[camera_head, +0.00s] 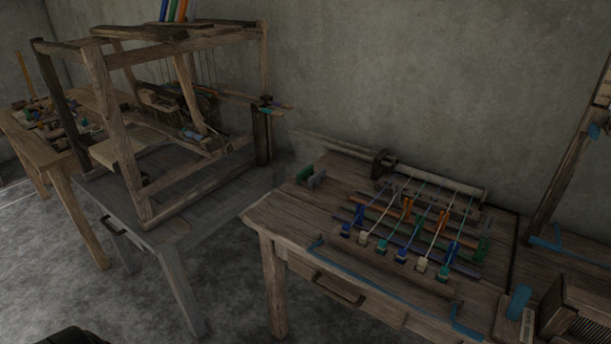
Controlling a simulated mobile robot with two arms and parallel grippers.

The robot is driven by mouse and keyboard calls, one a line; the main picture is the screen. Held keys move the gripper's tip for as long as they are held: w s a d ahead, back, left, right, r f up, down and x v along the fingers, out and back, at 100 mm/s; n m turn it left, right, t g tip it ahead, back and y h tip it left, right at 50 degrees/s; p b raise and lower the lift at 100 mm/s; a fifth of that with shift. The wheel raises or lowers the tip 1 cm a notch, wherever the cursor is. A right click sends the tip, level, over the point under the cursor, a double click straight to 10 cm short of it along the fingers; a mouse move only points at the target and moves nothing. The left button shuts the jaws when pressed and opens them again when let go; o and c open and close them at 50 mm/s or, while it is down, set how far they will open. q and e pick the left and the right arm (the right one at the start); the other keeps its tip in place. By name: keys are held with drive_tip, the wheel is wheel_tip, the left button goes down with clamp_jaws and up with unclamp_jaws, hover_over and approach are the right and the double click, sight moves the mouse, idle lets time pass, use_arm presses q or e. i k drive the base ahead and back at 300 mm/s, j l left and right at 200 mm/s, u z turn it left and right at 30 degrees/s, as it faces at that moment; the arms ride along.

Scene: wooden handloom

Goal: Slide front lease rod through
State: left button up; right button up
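On the wooden table (272,222) at the right, several pale threads (433,236) run from a long roller (440,180) at the back to a row of small coloured holders (402,253) near the front. Thin rods lie crosswise among the threads. One bluish rod (432,259) lies nearest the holders, angled down to the right. Which rod is the front lease rod, and how it passes over or under each thread, is too small to tell. Neither of my grippers is in view.
A wooden loom frame (128,150) stands on a grey table (172,235) at the left. A cluttered bench (66,158) is behind it. A small green bracket (312,177) sits at the right table's left end. More wooden equipment (580,305) stands at far right. Floor is clear between tables.

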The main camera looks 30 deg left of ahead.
sight(392, 165)
drive_tip(key=i+j+u, duration=0.1)
drive_tip(key=j, duration=0.3)
drive_tip(key=i+j+u, duration=0.1)
drive_tip(key=j, duration=0.25)
drive_tip(key=i+j+u, duration=0.15)
drive_tip(key=j, duration=0.2)
drive_tip(key=i+j+u, duration=0.1)
drive_tip(key=j, duration=0.25)
drive_tip(key=i, duration=0.1)
